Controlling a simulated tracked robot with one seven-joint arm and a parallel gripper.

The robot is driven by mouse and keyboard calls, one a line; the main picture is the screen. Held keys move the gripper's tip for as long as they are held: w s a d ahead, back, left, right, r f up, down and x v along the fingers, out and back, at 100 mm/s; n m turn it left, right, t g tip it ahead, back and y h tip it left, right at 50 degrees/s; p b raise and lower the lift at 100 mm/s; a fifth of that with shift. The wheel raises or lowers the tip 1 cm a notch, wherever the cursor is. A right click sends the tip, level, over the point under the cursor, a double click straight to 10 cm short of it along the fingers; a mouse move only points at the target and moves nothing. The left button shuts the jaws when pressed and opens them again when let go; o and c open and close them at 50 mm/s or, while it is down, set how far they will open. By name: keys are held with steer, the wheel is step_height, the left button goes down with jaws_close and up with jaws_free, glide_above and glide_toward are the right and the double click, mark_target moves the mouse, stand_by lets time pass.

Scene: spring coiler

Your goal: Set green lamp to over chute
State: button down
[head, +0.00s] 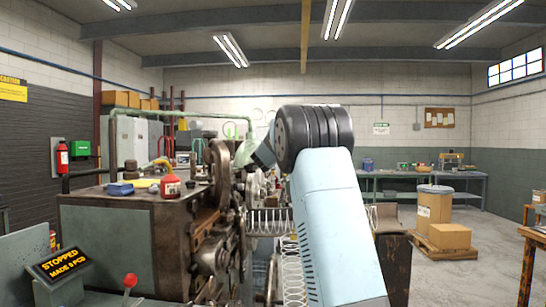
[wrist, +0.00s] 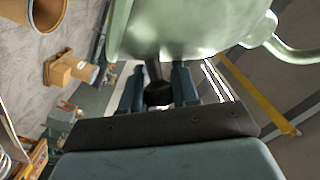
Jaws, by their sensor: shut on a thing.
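The green lamp has a pale green shade (head: 246,151) hanging from a bent green pipe arm above the coiler in the head view. In the wrist view the shade (wrist: 190,28) fills the top, with its arm joint at the right. My gripper (wrist: 158,92) is shut on a dark knob (wrist: 157,94) under the shade, between its two blue-grey fingers. In the head view my arm hides much of the gripper.
The coiler (head: 110,235) fills the left, with a red oil can (head: 170,186) on top. A drum (head: 433,204) and box (head: 449,236) stand on a pallet at right; floor around is clear.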

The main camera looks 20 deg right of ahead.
steer(key=shift+r, duration=0.45)
steer(key=c, duration=1.2)
jaws_free()
steer(key=shift+w, duration=0.15)
steer(key=shift+o, duration=0.7)
steer(key=shift+w+f, duration=0.25)
steer(key=shift+o, duration=1)
steer(key=shift+f, duration=0.1)
steer(key=v, duration=1.3)
steer(key=shift+s, duration=0.35)
steer(key=shift+s+a+f, duration=0.1)
